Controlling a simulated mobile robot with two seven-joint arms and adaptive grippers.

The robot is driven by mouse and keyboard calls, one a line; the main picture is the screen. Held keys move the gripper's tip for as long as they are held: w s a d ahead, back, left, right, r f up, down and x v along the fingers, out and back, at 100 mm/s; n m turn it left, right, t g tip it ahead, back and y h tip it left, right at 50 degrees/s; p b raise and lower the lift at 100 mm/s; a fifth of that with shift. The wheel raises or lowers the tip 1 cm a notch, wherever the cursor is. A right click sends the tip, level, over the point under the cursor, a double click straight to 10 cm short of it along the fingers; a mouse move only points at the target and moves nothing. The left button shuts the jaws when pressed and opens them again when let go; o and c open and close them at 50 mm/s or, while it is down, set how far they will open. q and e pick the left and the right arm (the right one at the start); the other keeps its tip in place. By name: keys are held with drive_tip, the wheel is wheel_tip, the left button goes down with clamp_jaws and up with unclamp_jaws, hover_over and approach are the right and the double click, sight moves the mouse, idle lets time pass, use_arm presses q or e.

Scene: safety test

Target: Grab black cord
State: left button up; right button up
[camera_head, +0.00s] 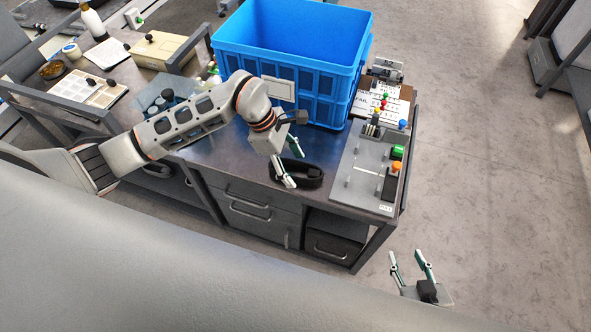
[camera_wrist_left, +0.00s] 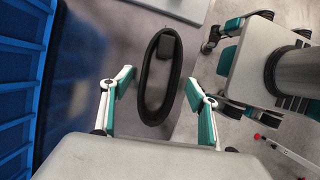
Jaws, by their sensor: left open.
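The black cord (camera_head: 310,177) lies coiled in an oval loop near the front edge of the dark table, left of the grey switch panel. In the left wrist view the cord (camera_wrist_left: 148,98) sits between the open fingers. My left gripper (camera_head: 289,164) is open and empty, just above the cord, and its fingers partly cover the coil; in the left wrist view the gripper (camera_wrist_left: 160,100) has one finger on each side of the coil. My right gripper (camera_head: 411,267) is apart from the table, over the floor at the lower right, with its fingers spread and nothing between them.
A large blue crate (camera_head: 315,82) stands behind the cord. The grey switch panel (camera_head: 368,180) with coloured buttons is to the right. Trays, a bottle (camera_head: 92,20) and a tan box (camera_head: 163,50) stand at the far left. The floor (camera_head: 480,130) right of the table is clear.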

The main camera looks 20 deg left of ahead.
use_arm(q)
drive_tip(key=shift+d+f, duration=0.1)
drive_tip(key=shift+f, duration=0.2)
drive_tip(key=c, duration=1.3)
drive_tip(key=shift+r, duration=0.1)
